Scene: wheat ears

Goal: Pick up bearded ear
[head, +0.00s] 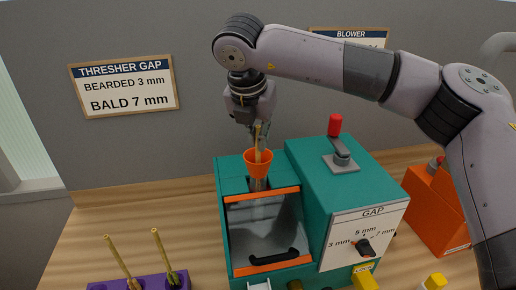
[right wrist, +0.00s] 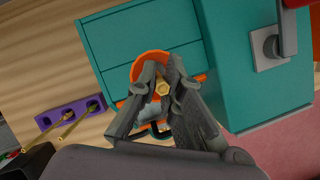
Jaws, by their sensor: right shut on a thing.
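My right gripper (head: 257,128) is shut on a straw-coloured stalk (head: 258,145), above the orange funnel (head: 258,163) of the teal thresher (head: 232,184). The stalk stands nearly upright, and its lower end goes down into the funnel mouth. In the right wrist view, the fingers (right wrist: 162,80) close around the stalk's end (right wrist: 162,88) over the funnel (right wrist: 148,60). The ear on this stalk is hidden, so I cannot tell whether it is bearded. Two more stalks (head: 117,258) (head: 163,252) stand tilted in a purple rack (head: 100,286). My left gripper is not in view.
The thresher has a clear front cover with a black handle, a GAP dial (head: 364,246) and a red-topped lever (head: 335,126). An orange machine (head: 436,212) stands at the right. A sign (head: 124,87) reads bearded 3 mm, bald 7 mm.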

